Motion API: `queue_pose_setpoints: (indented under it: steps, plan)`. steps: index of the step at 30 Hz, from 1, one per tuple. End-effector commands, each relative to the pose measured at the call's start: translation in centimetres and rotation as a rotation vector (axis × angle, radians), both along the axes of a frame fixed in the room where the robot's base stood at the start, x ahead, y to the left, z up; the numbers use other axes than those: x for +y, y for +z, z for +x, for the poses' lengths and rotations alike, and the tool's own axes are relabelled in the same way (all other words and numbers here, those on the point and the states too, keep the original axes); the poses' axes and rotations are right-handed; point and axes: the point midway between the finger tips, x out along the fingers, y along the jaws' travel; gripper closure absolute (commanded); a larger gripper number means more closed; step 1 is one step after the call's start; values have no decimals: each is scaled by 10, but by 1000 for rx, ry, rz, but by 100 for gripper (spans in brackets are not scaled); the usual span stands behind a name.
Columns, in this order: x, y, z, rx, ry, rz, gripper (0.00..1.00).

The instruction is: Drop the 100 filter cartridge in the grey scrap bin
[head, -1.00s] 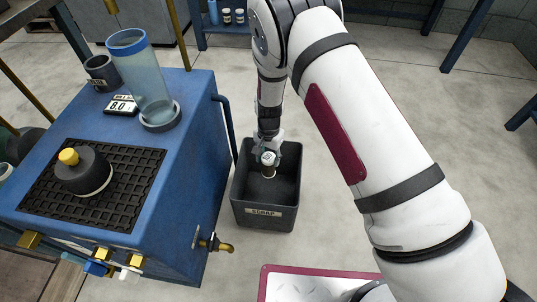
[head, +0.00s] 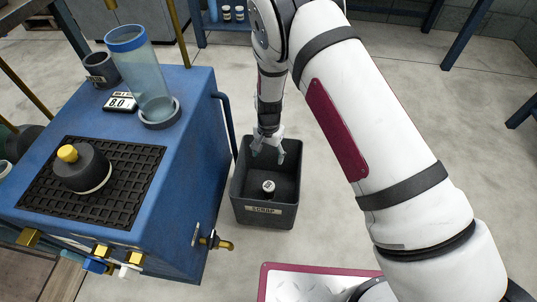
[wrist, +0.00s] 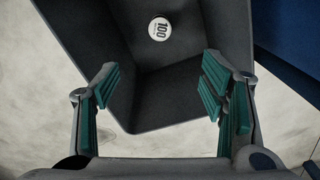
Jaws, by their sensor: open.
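The grey scrap bin (head: 266,222) stands on the floor beside the blue cabinet, with a "SCRAP" label on its front wall. The filter cartridge (head: 268,187) is inside the bin, with its white round top facing up. In the wrist view the cartridge top (wrist: 161,29) reads "100". My gripper (head: 268,152) is over the back part of the bin, fingers spread and empty. In the wrist view its green-padded fingers (wrist: 160,90) are wide apart, and the cartridge lies beyond them, touching neither.
The blue cabinet (head: 190,190) stands close left of the bin, with a brass tap (head: 217,243) sticking out. On it are a clear blue cylinder (head: 148,80), a dark mesh mat (head: 115,210) and a black yellow-knobbed part (head: 82,168). Floor right of the bin is largely clear.

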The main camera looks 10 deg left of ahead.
Motion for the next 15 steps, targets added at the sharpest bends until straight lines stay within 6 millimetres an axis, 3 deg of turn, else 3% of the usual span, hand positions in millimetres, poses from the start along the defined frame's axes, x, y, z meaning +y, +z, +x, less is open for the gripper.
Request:
queue_pose_setpoints:
  steps: [9, 15]
  plan:
    - [1, 64, 1, -6, 0, 3, 35]
    - [0, 96, 1, -3, 1, 2, 35]
